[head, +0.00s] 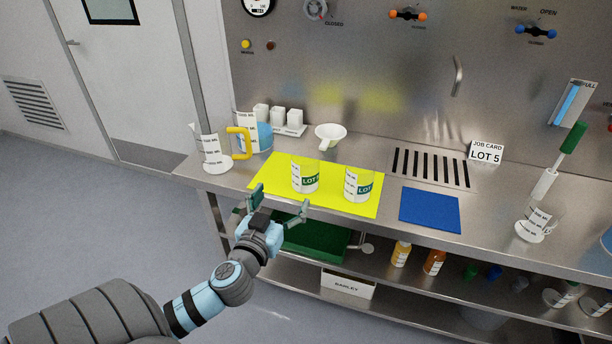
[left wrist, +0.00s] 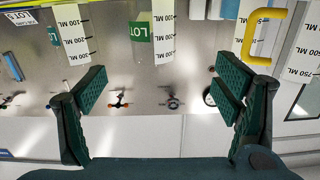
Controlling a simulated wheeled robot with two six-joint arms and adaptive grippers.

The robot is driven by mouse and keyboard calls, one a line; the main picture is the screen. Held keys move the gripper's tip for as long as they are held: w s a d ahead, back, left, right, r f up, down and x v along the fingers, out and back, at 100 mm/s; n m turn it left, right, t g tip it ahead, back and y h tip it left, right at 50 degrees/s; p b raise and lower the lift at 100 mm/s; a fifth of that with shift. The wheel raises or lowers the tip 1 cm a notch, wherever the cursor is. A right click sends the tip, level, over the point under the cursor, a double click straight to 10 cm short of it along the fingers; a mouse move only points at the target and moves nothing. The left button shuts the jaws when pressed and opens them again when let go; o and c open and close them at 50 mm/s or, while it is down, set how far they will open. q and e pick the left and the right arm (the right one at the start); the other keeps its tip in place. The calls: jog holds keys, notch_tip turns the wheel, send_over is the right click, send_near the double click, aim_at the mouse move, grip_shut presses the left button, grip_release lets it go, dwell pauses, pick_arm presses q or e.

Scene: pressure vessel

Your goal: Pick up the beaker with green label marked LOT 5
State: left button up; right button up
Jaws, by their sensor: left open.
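Two clear beakers with green LOT labels stand upright on a yellow mat (head: 278,176). The left beaker (head: 305,173) shows at top centre in the left wrist view (left wrist: 163,32); the right beaker (head: 358,182) shows at top left there (left wrist: 72,32). The numbers on their labels cannot be read clearly. A job card (head: 487,152) reading LOT 5 stands at the back of the bench. My left gripper (head: 280,200) is open and empty at the bench's front edge, in front of the left beaker and apart from it. My right gripper is not in view.
A pitcher with a yellow handle (head: 239,143) and a clear spouted beaker (head: 211,153) stand left of the mat. A white funnel (head: 330,135) is behind it. A blue mat (head: 430,210) lies empty to the right. A green tray (head: 310,238) is on the lower shelf.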

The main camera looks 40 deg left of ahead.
aim_at(310, 152)
pick_arm(q)
jog(key=x, duration=0.4)
jog(key=r+p+x, duration=0.1)
jog(key=x, duration=0.4)
jog(key=d+r+p+x, duration=0.1)
jog(key=x, duration=0.3)
jog(key=shift+w+r, duration=0.15)
jog(key=shift+w, duration=0.45)
jog(key=shift+w+a, duration=0.15)
jog(key=shift+w, duration=0.05)
jog(key=shift+s, duration=0.1)
jog(key=c, duration=1.5)
